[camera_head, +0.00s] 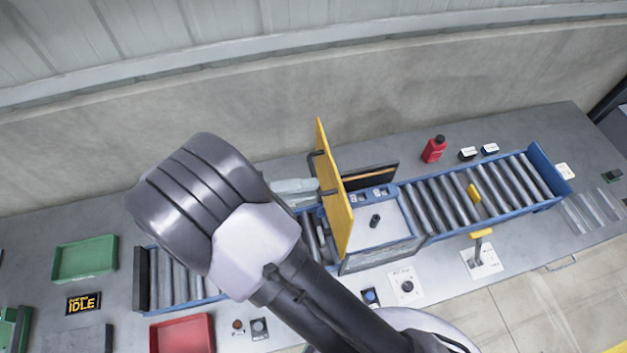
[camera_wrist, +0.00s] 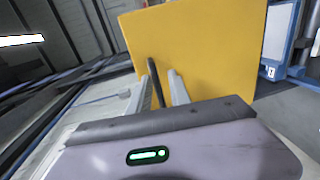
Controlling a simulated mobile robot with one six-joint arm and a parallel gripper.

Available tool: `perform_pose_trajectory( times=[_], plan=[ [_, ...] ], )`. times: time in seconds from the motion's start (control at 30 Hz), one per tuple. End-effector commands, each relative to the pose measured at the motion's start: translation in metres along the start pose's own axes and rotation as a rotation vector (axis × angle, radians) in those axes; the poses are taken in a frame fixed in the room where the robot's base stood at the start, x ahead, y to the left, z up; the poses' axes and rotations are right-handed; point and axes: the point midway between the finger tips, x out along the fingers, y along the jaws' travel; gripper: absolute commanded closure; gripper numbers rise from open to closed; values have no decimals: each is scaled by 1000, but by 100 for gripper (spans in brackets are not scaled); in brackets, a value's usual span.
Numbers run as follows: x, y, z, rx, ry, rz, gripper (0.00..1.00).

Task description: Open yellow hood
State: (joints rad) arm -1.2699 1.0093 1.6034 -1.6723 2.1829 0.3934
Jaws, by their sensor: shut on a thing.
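The yellow hood (camera_head: 335,190) stands raised, nearly upright and seen almost edge-on, at the left side of a blue-framed box (camera_head: 375,227) on the conveyor. The top of the box is uncovered, and a small dark round part shows inside. In the wrist view the hood (camera_wrist: 200,50) fills the upper middle as a flat yellow panel. My gripper (camera_wrist: 163,82) is shut on the hood's dark handle (camera_wrist: 155,85), which stands between its two pale fingers. In the head view my arm hides part of the conveyor, and the gripper shows only partly behind the hood.
A roller conveyor (camera_head: 470,195) runs right of the box and continues left behind my arm. A red bottle (camera_head: 434,150) stands at the back. A lever with a yellow handle (camera_head: 481,234) stands in front. Green (camera_head: 85,259) and red (camera_head: 182,334) trays lie at left.

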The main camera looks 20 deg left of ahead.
Motion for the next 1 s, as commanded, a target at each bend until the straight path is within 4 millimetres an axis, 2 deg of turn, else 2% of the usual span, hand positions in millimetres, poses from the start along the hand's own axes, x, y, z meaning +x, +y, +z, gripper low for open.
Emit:
perform_pose_trajectory(
  times=[0.03, 0.2, 0.67, 0.7, 1.0],
  plan=[
    [0, -6, 3, -10, -9, 1, 100],
    [-3, -10, 3, -10, -10, 1, 100],
    [-4, -12, 3, -12, -11, 2, 100],
    [-4, -12, 3, -12, -11, 2, 67],
    [-5, -9, 2, -7, -7, 1, 67]
  ],
)
